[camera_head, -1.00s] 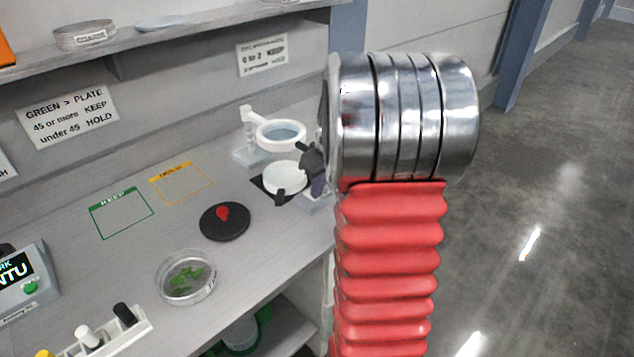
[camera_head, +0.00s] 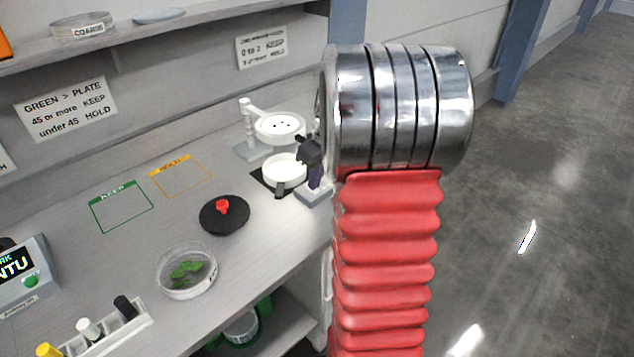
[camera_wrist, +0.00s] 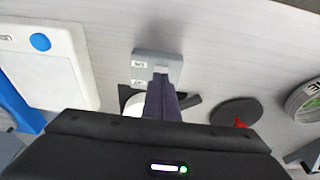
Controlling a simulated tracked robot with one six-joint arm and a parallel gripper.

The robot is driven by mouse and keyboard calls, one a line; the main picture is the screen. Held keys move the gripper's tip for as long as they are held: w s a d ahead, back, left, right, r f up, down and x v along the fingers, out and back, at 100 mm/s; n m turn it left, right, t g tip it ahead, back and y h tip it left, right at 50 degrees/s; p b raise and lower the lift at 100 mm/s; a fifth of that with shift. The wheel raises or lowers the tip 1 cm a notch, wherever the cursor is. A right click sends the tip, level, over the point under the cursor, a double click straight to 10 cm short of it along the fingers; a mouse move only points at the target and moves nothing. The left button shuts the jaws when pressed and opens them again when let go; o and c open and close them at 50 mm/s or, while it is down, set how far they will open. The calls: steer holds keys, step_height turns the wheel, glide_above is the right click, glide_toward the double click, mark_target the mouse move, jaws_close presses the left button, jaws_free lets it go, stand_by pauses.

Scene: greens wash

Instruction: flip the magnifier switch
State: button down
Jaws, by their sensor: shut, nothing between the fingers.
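The magnifier (camera_head: 280,126) is a white ring lens on a white post at the back of the bench. Its lens looks bright white with a few dark dots. A white dish (camera_head: 284,168) on a black mat is below it. A small grey switch box (camera_head: 314,197) stands to the right of the mat. In the wrist view the switch box (camera_wrist: 145,58) has two small labels, too small to read surely. My gripper (camera_wrist: 160,82) is shut and empty, its dark fingertips right at the box's near side. They hide part of it; I cannot tell whether they touch.
A black disc with a red knob (camera_head: 222,207) and a clear dish of green leaves (camera_head: 186,270) lie nearer. Outlined green (camera_head: 122,206) and yellow (camera_head: 181,176) areas are empty. A shelf (camera_head: 120,58) runs above the bench.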

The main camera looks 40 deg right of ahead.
steer(key=shift+w, duration=0.15)
steer(key=shift+r, duration=0.15)
steer(key=shift+r, duration=0.5)
steer(key=s+v, duration=0.2)
steer(key=v, duration=1)
steer(key=shift+s, duration=0.2)
steer(key=shift+d+m, duration=0.1)
steer(key=shift+m, duration=0.2)
